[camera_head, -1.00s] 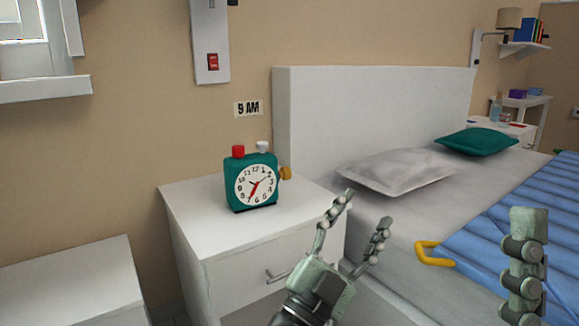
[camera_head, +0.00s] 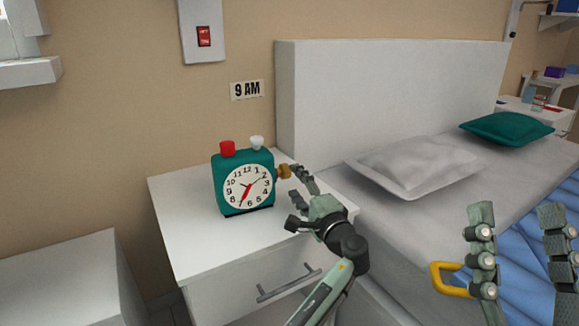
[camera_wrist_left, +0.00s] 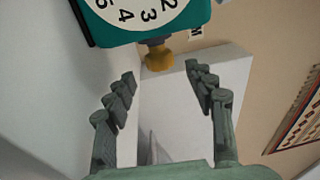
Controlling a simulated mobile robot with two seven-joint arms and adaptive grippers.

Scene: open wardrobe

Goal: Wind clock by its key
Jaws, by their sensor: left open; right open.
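The teal clock (camera_head: 243,182) stands on the white nightstand, with a white dial, a red button and a white button on top. Its brass key (camera_head: 284,171) sticks out of the right side. In the left wrist view the key (camera_wrist_left: 158,57) lies just beyond my open fingertips, roughly between their lines, with the clock (camera_wrist_left: 150,22) above it. My left gripper (camera_head: 298,184) is open and empty, at the clock's right side close to the key. My right gripper (camera_head: 519,232) is open at the lower right, over the bed, away from the clock.
The nightstand (camera_head: 180,215) has free top around the clock and a drawer handle (camera_head: 288,284) in front. A yellow handle-like loop (camera_head: 440,280) shows beside my right gripper. The headboard (camera_head: 390,105) and bed with pillows (camera_head: 415,165) are to the right. A "9 AM" sign (camera_head: 246,90) is on the wall.

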